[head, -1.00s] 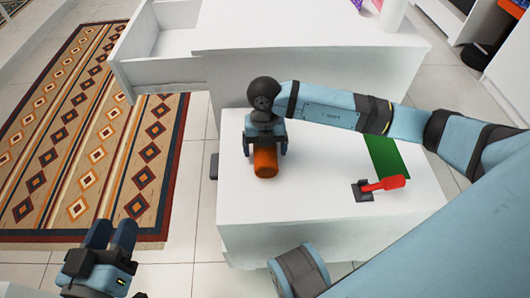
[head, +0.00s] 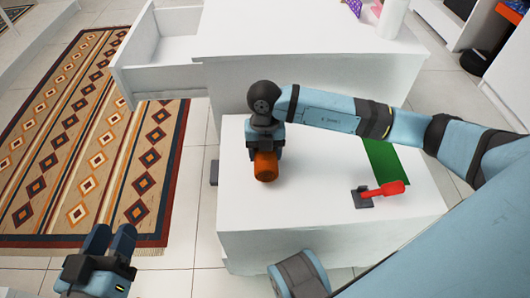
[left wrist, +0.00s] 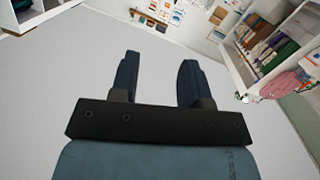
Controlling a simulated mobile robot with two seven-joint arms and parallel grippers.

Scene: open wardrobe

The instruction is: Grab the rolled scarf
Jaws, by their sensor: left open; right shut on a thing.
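The rolled scarf (head: 265,168) is an orange-brown roll on the white table (head: 300,205) in the head view. My right gripper (head: 264,152) comes down on it from above and is shut on it; the fingers hide part of the roll. I cannot tell whether the scarf still touches the table top. My left gripper (head: 112,242) is at the lower left of the head view, over the floor and well apart from the scarf. It is open and empty; its two fingers also show apart in the left wrist view (left wrist: 158,80).
A red-handled item (head: 382,190) with a dark base and a green flat piece (head: 386,160) lie to the right on the table. A white cabinet with an open drawer (head: 160,75) stands behind. A patterned rug (head: 85,150) covers the floor at left.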

